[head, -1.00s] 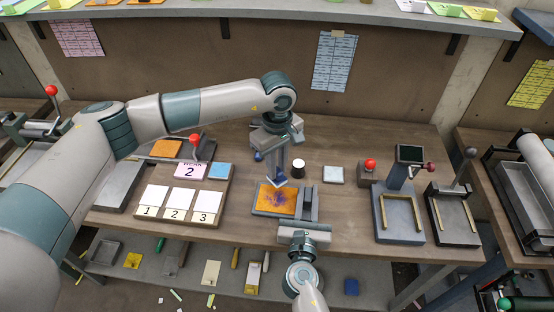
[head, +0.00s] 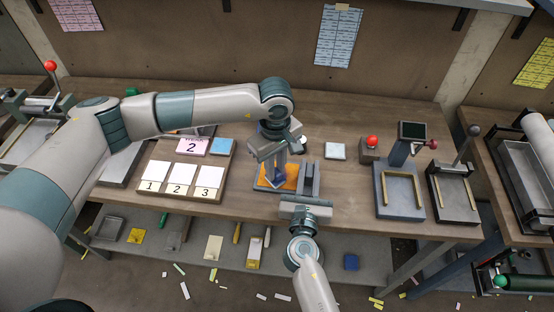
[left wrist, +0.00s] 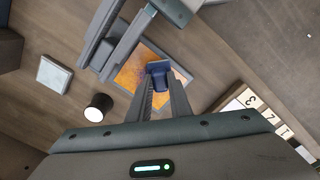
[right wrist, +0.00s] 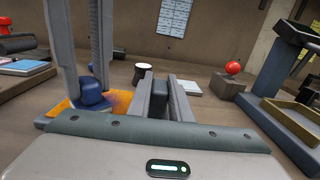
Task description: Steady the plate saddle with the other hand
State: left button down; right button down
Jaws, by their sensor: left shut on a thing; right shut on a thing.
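The plate saddle (head: 260,188) is a low grey block on the bench, bearing an orange plate (head: 291,183). My right gripper (head: 309,177) is shut on the saddle's upright grey block, just right of the plate; that block shows between the fingers in the right wrist view (right wrist: 160,100). My left gripper (head: 274,172) points down over the plate, shut on a small dark blue tool (left wrist: 159,72). The tool also shows in the right wrist view (right wrist: 91,95), low at the plate; I cannot tell if it touches. The left gripper hides part of the plate in the head view.
A black jar with a pale top (left wrist: 98,107) stands close behind the saddle. A pale square block (head: 335,151) lies behind right, near a red-knobbed block (head: 371,148). A tray with numbered white cards (head: 180,195) is on the left. Grey fixtures (head: 400,190) stand on the right.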

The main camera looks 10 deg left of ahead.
pick_arm(q)
jog(key=shift+s+f, duration=0.1)
jog(key=shift+s, duration=0.8)
pick_arm(e)
jog(key=shift+s+f, duration=0.1)
jog(key=shift+f, duration=0.35)
pick_arm(q)
jog(key=shift+w+d, duration=0.15)
jog(key=shift+w, duration=3.35)
jog(key=shift+w+d, duration=0.35)
jog(key=shift+d, duration=0.05)
jog(key=shift+s+d, duration=0.1)
jog(key=shift+s, duration=3.55)
jog(key=shift+w, duration=3.7)
notch_tip(320, 180, up, 8)
jog(key=shift+r, duration=0.25)
jog(key=shift+s, duration=0.1)
